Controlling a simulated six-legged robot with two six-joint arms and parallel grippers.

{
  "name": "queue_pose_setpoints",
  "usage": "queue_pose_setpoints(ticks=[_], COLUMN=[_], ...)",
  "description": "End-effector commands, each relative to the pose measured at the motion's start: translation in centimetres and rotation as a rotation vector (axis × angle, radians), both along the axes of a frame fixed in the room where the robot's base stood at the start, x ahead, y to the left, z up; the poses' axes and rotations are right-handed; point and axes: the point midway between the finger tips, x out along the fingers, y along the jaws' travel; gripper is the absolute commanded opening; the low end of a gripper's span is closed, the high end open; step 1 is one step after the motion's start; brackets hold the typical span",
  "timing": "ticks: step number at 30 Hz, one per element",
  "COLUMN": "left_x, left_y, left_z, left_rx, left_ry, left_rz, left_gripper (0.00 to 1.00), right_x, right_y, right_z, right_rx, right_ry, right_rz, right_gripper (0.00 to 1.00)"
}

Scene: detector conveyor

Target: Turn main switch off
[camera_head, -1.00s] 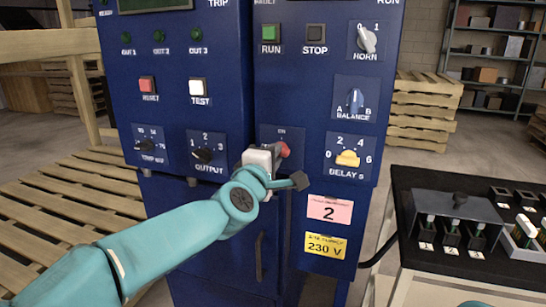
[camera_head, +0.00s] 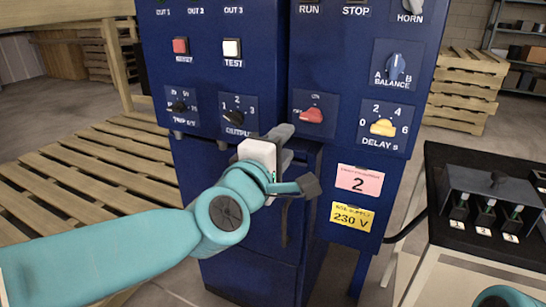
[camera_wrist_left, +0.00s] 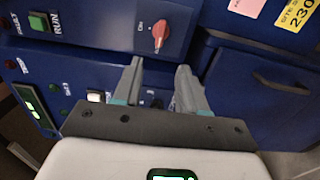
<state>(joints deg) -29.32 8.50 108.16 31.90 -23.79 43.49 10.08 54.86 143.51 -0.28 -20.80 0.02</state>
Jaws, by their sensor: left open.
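My right gripper is out of view.
The output knob (camera_head: 238,110) is up-left of my left gripper, and the yellow delay knob (camera_head: 382,127) is right of the switch. A pink label (camera_head: 360,181) and a yellow 230 V label (camera_head: 352,216) are below. A bench with a black top (camera_head: 440,165) stands at right.

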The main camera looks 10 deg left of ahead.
Motion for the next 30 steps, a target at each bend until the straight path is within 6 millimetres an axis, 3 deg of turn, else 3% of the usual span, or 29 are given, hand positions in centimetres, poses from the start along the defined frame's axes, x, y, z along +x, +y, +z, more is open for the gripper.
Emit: queue_pose_setpoints(ticks=[3,9,18,21,23,26,30], left_x=[-2.2,-3.8,-4.0,-3.4,-2.3,0.2,2.1], left_y=[0.7,1.2,1.3,2.1,3.0,4.8,7.3], left_z=[0.2,0.1,0.0,-0.5,-2.2,-7.8,-19.3], left_rx=[0.001,0.000,0.000,0.002,0.014,0.054,0.149], left_ry=[-0.001,0.000,0.000,0.010,0.043,0.148,0.353], left_rz=[-0.001,0.000,0.000,0.020,0.044,0.094,0.134], left_gripper=[0.41,0.41,0.41,0.41,0.41,0.41,0.41], right_x=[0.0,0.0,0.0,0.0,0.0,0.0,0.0], right_y=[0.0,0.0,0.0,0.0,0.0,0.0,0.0], right_z=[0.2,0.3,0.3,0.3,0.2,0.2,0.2], right_rx=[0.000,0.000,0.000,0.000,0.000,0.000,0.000], right_ry=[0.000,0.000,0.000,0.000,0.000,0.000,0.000], right_rz=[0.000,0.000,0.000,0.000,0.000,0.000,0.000], right_gripper=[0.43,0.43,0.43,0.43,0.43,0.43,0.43])
